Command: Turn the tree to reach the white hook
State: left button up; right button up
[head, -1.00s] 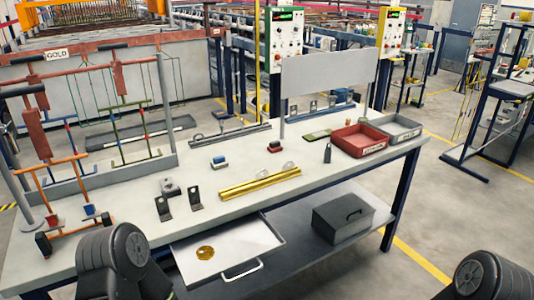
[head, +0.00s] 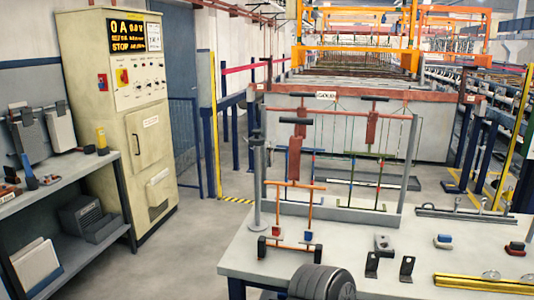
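On the left half of the table stands a grey frame (head: 408,165) with hanging trees. An orange tree (head: 295,184) hangs at the front left, below a red-brown block (head: 295,158). Its lower end shows a red piece (head: 276,231) and a blue piece (head: 308,236), with black blocks near them. A green tree (head: 365,184) hangs further back to the right. I cannot make out a white hook at this size. Neither gripper shows; only a black rounded part of my arm is at the bottom edge.
The table (head: 240,262) also holds dark angle brackets (head: 372,264), a grey block (head: 383,243) and a yellow bar (head: 480,283). A beige control cabinet (head: 125,130) and a shelf bench (head: 60,180) stand at the left. The floor between bench and table is clear.

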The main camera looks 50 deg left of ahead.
aim_at(256, 140)
jog(key=u, duration=1.75)
